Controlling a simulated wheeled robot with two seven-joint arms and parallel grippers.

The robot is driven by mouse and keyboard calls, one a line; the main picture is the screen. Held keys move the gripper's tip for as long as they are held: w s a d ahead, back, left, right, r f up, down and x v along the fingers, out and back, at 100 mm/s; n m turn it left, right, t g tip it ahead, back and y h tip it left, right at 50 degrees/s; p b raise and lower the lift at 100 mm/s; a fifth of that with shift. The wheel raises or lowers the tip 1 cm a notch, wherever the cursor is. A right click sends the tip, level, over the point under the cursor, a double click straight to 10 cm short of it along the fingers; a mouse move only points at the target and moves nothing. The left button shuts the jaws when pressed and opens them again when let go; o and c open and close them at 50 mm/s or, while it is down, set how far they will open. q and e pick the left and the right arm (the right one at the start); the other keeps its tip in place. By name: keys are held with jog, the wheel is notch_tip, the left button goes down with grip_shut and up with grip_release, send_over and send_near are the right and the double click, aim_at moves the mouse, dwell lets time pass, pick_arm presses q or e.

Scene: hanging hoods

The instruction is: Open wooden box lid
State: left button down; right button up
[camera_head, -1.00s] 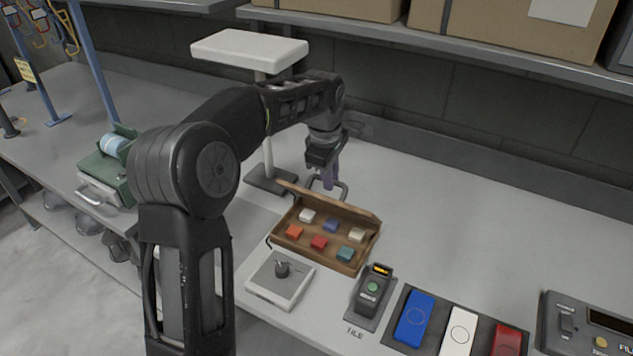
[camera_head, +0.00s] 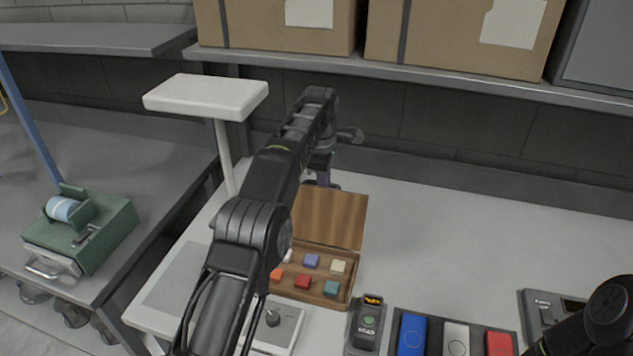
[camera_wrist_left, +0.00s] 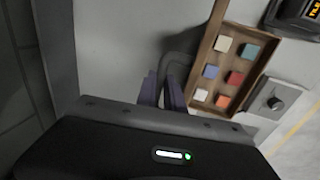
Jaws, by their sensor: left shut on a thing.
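The wooden box (camera_head: 316,298) stands on the pale bench and holds several small coloured blocks; it also shows in the left wrist view (camera_wrist_left: 203,104). Its wooden lid (camera_head: 335,215) stands raised at the back of the box, its inner face toward the head camera. My left gripper (camera_head: 323,176) is behind the lid's upper edge, partly hidden by my own arm. In the left wrist view its purple fingers (camera_wrist_left: 163,90) are shut on the dark lid handle (camera_wrist_left: 180,62). My right gripper is out of view; only part of my right arm shows at the lower right.
A white-topped stand (camera_head: 207,97) rises behind left of the box. A knob unit (camera_head: 272,330), a button unit (camera_head: 368,322) and a tray with blue, white and red blocks sit in front. A shelf with cartons (camera_head: 280,25) overhangs the back. Bench right of the lid is clear.

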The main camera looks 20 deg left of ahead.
pick_arm(q)
jog(key=shift+w+r, duration=0.2)
jog(key=shift+w, duration=0.1)
jog(key=c, duration=1.9)
grip_release()
jog(key=o, duration=0.4)
jog(key=shift+w+f, duration=0.15)
jog(key=shift+w, duration=0.05)
jog(key=shift+o, duration=0.2)
jog(key=shift+s, duration=0.1)
jog(key=shift+s, duration=0.15)
